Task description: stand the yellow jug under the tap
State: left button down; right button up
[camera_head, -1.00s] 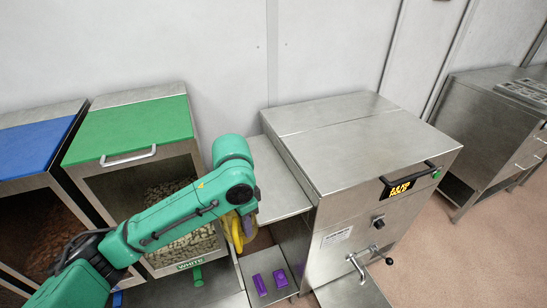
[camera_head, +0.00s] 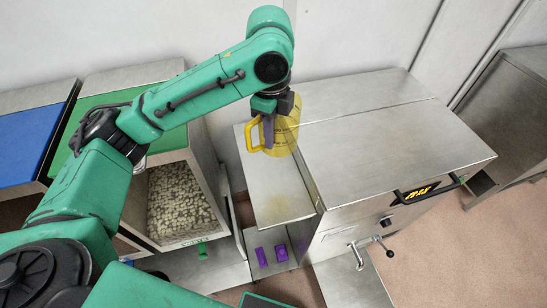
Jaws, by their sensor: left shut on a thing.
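The yellow jug (camera_head: 286,135) is see-through, with dark markings and a yellow handle on its left. My left gripper (camera_head: 268,128) is shut on the jug by its handle side and holds it above the steel side shelf (camera_head: 270,182). I cannot tell whether the jug touches the shelf. The tap (camera_head: 356,256) with its lever is on the front of the steel tank (camera_head: 400,140), to the lower right of the jug. A flat steel ledge (camera_head: 352,285) lies below the tap. My right gripper is not in view.
Two purple blocks (camera_head: 271,255) lie on a lower shelf beside the tank. A green-lidded bin (camera_head: 115,118) of pale pellets and a blue-lidded bin (camera_head: 28,145) stand at left. Another steel cabinet (camera_head: 510,110) stands at far right. Pinkish floor is clear at right.

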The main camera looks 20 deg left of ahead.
pick_arm(q)
jog(key=f, duration=0.5)
jog(key=s+f, duration=0.1)
jog(key=f, duration=0.5)
jog(key=s+f, duration=0.1)
jog(key=f, duration=0.5)
jog(key=shift+f+p, duration=0.15)
jog(key=shift+p, duration=0.25)
jog(key=shift+f, duration=0.35)
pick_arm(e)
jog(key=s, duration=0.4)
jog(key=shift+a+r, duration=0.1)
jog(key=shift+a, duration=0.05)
pick_arm(q)
jog(key=c, duration=1)
grip_release()
